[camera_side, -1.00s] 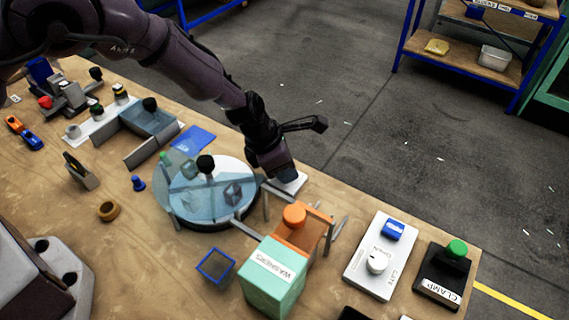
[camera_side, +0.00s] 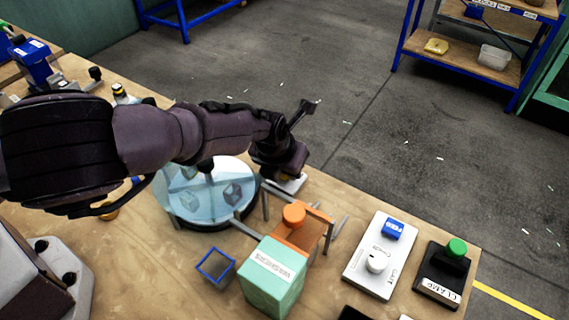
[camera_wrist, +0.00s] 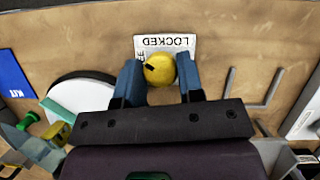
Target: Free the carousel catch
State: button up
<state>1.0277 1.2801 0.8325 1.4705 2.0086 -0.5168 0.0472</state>
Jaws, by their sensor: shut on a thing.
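The catch is a round yellow knob (camera_wrist: 161,69) on a white plate, seen in the wrist view. The plate (camera_wrist: 180,44) reads LOCKED, upside down, with a second word at its left partly hidden by the knob. A black mark on the knob lies at its left side, towards that second word. My gripper (camera_wrist: 160,80) is shut on the knob, one blue finger on each side. In the side view, my gripper (camera_side: 288,174) is down at the white plate (camera_side: 291,184), and the knob is hidden. The carousel (camera_side: 190,222) is a round, clear-covered disc beside it, holding blocks.
An orange-knobbed slide (camera_side: 294,214) and a green WASHERS box (camera_side: 272,278) stand close in front. A GATE panel (camera_side: 364,278) and a CLAMP panel (camera_side: 436,285) are at the right. A blue-rimmed square tray (camera_side: 215,266) lies near the carousel.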

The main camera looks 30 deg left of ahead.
jog(key=n+y, duration=0.1)
jog(key=n, duration=0.2)
jog(key=shift+d+n+g, duration=0.1)
jog(key=shift+n+g, duration=0.2)
jog(key=shift+n+g+y, duration=0.4)
jog(key=shift+n+y, duration=0.4)
jog(key=shift+n, duration=1)
jog(key=o, duration=0.9)
jog(key=shift+r, duration=0.1)
jog(key=v, duration=1.2)
jog(key=shift+d+r, duration=0.1)
jog(key=shift+r, duration=0.2)
